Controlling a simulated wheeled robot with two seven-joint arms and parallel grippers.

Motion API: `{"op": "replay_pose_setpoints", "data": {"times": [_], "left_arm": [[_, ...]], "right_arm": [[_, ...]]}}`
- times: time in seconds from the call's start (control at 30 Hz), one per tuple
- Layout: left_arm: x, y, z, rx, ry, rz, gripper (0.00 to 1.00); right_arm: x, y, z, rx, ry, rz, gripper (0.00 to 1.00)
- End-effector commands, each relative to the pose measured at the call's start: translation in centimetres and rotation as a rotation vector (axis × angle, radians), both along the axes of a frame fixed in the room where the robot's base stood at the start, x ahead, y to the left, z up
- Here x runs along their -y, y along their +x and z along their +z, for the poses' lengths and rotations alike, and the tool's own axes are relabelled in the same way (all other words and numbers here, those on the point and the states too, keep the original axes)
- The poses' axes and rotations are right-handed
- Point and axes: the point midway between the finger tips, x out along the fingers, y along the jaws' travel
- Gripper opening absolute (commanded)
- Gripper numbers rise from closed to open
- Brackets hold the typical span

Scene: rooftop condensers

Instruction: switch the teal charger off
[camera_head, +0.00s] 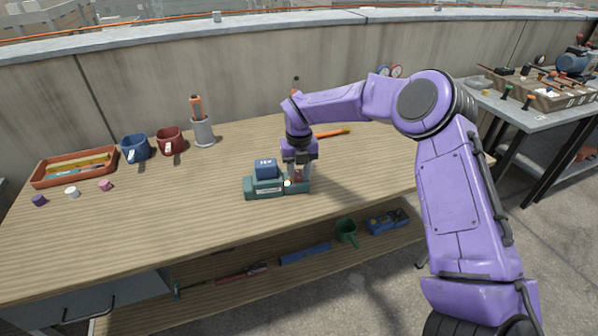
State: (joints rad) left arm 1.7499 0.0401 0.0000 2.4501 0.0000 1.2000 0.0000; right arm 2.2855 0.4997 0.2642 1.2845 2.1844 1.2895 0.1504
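The teal charger (262,191) sits on the wooden workbench, near its front edge in the middle of the head view. A dark blue battery block (266,168) with white lettering sits on its top, left of my gripper. My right gripper (298,181) points down at the charger's right end, in front of or touching it; I cannot tell which. Its fingers are small and partly merge with the charger, so their opening is unclear. A small pale round spot shows by the fingers. The charger's switch cannot be made out. My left gripper is not in view.
An orange-handled tool (332,133) lies behind my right arm.

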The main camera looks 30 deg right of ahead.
Motion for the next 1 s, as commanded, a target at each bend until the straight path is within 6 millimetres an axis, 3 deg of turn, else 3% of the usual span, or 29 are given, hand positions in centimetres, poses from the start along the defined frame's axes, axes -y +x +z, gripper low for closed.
{"op": "replay_pose_setpoints", "data": {"times": [0.03,0.1,0.27,0.5,1.0], "left_arm": [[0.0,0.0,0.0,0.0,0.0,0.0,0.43],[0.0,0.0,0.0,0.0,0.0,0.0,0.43],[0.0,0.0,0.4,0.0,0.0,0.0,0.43],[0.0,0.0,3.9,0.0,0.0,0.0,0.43],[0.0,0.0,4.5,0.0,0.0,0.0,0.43]], "right_arm": [[0.0,0.0,0.0,0.0,0.0,0.0,0.21],[0.0,0.0,0.0,0.0,0.0,0.0,0.0],[0.0,0.0,0.2,-0.009,0.003,0.001,0.0],[0.3,0.6,0.8,-0.14,0.056,-0.003,0.0],[0.3,0.8,0.4,-0.237,0.105,0.0,0.0]]}}
